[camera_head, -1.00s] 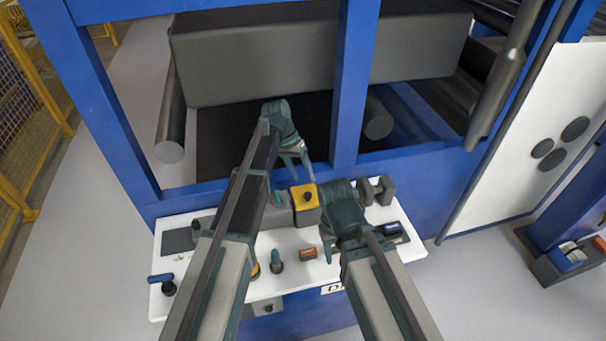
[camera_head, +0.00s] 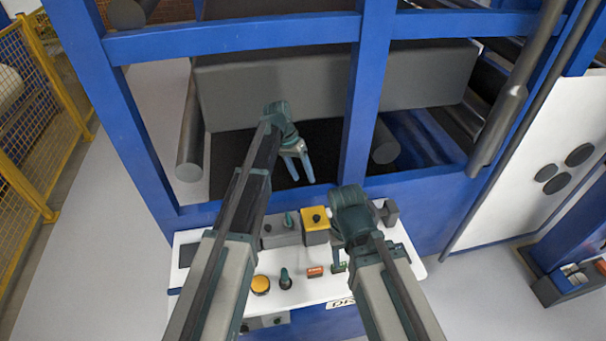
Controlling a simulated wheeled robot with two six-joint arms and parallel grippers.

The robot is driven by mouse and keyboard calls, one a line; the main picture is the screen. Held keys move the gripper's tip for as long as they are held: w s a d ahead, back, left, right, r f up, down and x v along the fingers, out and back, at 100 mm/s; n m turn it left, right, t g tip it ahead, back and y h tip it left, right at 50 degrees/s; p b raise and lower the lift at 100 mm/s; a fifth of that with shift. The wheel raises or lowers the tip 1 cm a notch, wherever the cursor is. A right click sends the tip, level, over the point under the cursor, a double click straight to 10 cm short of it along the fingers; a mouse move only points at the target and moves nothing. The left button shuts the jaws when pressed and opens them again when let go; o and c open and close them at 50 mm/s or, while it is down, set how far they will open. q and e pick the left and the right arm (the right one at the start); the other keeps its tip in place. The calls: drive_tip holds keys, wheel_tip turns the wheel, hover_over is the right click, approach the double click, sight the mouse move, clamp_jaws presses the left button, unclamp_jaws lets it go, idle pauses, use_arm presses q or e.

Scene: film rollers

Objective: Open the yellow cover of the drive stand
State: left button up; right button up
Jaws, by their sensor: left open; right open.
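The drive stand's white control panel (camera_head: 310,291) is in front of the blue frame. A small yellow cover (camera_head: 316,216) with a dark knob on top sits on a grey box at the panel's back middle. It looks closed. My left gripper (camera_head: 298,168) is open and empty, above and behind the cover in the picture, with its fingers apart over the dark gap in the frame. My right gripper (camera_head: 337,238) is open, just right of the cover. Its fingers are mostly hidden by its own body, and I cannot tell whether it touches the cover.
A grey box with a green-tipped switch (camera_head: 288,220) stands left of the cover. An orange button (camera_head: 261,284), a green knob (camera_head: 285,279) and an orange-brown switch (camera_head: 315,272) are nearer. A blue upright (camera_head: 362,110) and grey roller (camera_head: 190,130) stand behind.

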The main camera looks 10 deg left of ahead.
use_arm(q)
drive_tip(key=s+d+f+y+b, duration=0.1)
drive_tip(key=s+f+b, duration=0.3)
drive_tip(key=s, duration=1)
drive_tip(key=s+d+f+t+y+b, duration=0.1)
drive_tip(key=s+f+y+b, duration=0.2)
drive_tip(key=s, duration=1.1)
wheel_tip(320, 180, down, 2)
drive_tip(key=shift+d+n+y+b, duration=0.2)
drive_tip(key=shift+n+y+b, duration=0.2)
drive_tip(key=shift+y, duration=0.2)
